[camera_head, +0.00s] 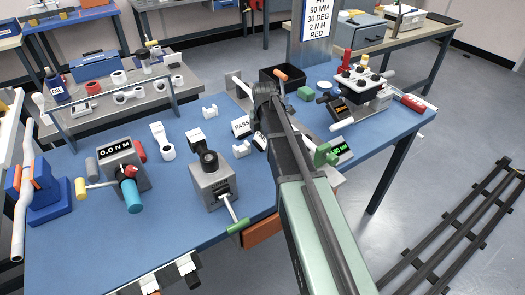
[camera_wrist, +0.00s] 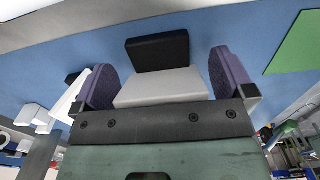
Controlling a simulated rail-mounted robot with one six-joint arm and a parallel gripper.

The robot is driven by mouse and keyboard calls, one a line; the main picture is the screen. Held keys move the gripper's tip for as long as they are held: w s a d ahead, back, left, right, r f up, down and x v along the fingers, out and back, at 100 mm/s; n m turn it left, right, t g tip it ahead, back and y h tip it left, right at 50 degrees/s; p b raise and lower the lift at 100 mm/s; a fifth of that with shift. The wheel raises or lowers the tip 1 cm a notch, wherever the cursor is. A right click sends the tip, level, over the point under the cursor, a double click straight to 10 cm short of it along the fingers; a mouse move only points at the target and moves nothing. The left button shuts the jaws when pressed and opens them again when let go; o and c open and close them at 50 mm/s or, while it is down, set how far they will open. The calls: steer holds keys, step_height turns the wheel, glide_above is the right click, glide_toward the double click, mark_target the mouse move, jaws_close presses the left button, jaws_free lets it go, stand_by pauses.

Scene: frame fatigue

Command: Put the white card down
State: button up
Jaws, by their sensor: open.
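A white card (camera_head: 241,127) marked PASS stands on the blue table, just left of my dark arm in the head view. A second white piece with black marks (camera_head: 259,141) shows beside it, partly hidden by my arm. In the wrist view my gripper (camera_wrist: 165,76) is open, with purple pads at left and right. A white block-like piece (camera_wrist: 160,88) with a black part (camera_wrist: 157,52) lies between the pads, with a gap visible near the top. I cannot tell which card this piece is. In the head view the fingers are hidden behind my arm.
White brackets (camera_head: 210,113) stand left of my arm. Bare table lies at the front left.

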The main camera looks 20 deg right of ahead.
steer(key=shift+f, duration=0.1)
steer(key=c, duration=0.9)
steer(key=shift+p, duration=0.3)
steer(key=shift+c, duration=0.2)
step_height(320, 180, up, 20)
steer(key=p, duration=2)
